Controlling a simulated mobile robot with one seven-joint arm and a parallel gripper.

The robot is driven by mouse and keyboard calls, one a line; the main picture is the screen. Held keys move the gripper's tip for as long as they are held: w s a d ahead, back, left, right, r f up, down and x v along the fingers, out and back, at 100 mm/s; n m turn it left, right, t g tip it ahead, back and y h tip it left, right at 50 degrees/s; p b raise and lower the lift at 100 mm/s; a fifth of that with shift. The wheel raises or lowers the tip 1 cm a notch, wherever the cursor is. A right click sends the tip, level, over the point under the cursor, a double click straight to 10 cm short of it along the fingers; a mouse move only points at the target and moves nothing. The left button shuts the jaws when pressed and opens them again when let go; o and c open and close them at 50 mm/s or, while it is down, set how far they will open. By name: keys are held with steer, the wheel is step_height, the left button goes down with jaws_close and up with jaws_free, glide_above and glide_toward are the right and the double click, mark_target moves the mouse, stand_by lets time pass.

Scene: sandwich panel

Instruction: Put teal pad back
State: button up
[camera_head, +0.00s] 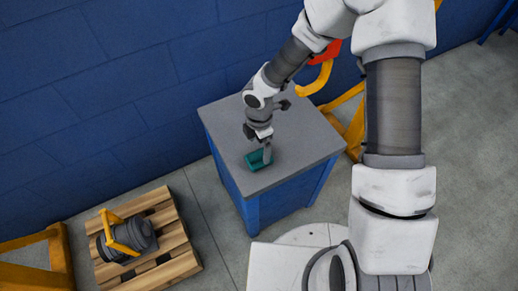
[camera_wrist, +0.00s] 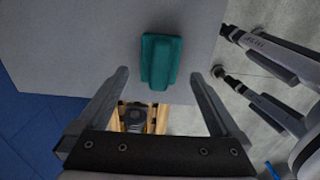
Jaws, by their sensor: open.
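The teal pad (camera_head: 256,161) lies on the grey top of a blue cabinet (camera_head: 304,157), near its front left edge. In the wrist view the pad (camera_wrist: 160,62) shows whole, with a raised block along its middle. My gripper (camera_head: 266,155) points down over the pad, and its lower end hides part of the pad in the head view. In the wrist view my gripper's two fingers (camera_wrist: 158,74) are apart, one to each side of the pad, with a gap on both sides. Whether the fingertips are down at the pad's height I cannot tell.
A wooden pallet (camera_head: 184,227) with a grey machine (camera_head: 143,236) and its yellow handle stands on the floor at lower left. A yellow frame (camera_head: 60,255) is beside it. A red and yellow object (camera_head: 319,76) is behind the cabinet, near a blue wall. The rest of the cabinet top is clear.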

mark_target(259, 153)
step_height(259, 153, up, 8)
steer(key=p, duration=0.2)
steer(key=s+d+r+m+t+h, duration=0.1)
steer(key=d+r+m, duration=0.55)
steer(key=r, duration=0.25)
steer(key=s+d+r+m+t+h, duration=0.1)
steer(key=d+r+m+t, duration=0.1)
steer(key=d+r+m, duration=0.45)
steer(key=s+d+r+m+t+y, duration=0.2)
steer(key=s+d+r+m, duration=0.3)
steer(key=s+r+m, duration=0.6)
step_height(259, 153, up, 4)
steer(key=shift+s+d+f+m+t, duration=0.2)
steer(key=shift+s+f+m+t, duration=0.15)
steer(key=shift+s, duration=0.45)
steer(key=shift+r, duration=0.15)
step_height(259, 153, up, 10)
steer(key=p, duration=0.9)
steer(key=shift+f+p, duration=0.2)
steer(key=shift+p, duration=0.2)
